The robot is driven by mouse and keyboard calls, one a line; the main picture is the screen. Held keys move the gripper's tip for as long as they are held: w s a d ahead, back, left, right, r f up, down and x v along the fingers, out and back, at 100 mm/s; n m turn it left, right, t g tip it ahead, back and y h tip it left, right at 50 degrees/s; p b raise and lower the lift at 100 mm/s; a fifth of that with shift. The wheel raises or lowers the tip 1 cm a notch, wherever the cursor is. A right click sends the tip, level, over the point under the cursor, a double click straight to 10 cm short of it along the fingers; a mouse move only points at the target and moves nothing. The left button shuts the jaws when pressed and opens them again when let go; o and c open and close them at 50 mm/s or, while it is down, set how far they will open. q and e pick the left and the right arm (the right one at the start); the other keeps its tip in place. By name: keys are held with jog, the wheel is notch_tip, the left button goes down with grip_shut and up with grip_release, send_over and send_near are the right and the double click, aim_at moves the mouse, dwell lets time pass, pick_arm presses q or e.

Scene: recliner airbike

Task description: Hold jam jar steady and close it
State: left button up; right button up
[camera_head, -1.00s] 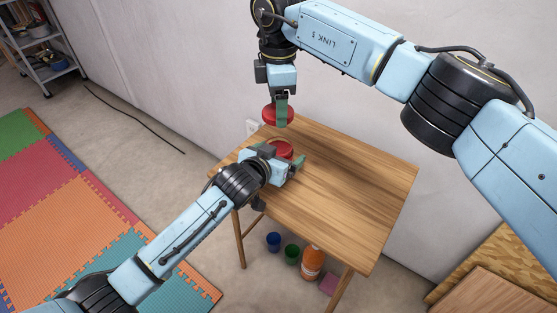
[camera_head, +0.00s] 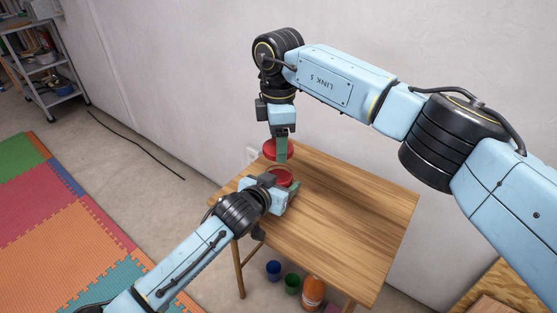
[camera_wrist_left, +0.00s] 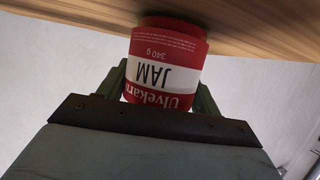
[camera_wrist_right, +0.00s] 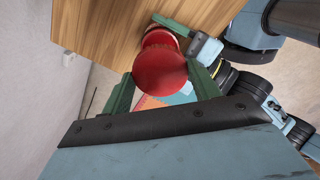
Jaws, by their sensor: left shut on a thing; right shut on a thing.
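The red jam jar (camera_head: 281,177) stands on the wooden table, its mouth facing up. Its red and white JAM label (camera_wrist_left: 165,75) shows in the left wrist view. My left gripper (camera_head: 279,187) is shut on the jar's body from the side. My right gripper (camera_head: 279,150) points down and is shut on the round red lid (camera_head: 270,148), just above the jar. In the right wrist view the lid (camera_wrist_right: 158,74) sits between the green fingers and covers part of the jar (camera_wrist_right: 160,38). The lid looks apart from the jar in the head view.
The wooden table (camera_head: 340,215) is bare to the right of the jar. A wall (camera_head: 200,80) stands close behind it. Blue and green cups (camera_head: 274,269) and an orange bottle (camera_head: 312,292) stand on the floor below. A shelf (camera_head: 45,75) is at the far left.

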aim_at(277, 171)
jog(key=shift+f, duration=1.65)
jog(key=shift+d+f, duration=0.15)
jog(key=shift+f, duration=0.9)
jog(key=shift+c, duration=0.3)
jog(key=shift+s+a+f, duration=0.3)
jog(key=shift+a+f, duration=0.05)
jog(key=shift+f, duration=0.15)
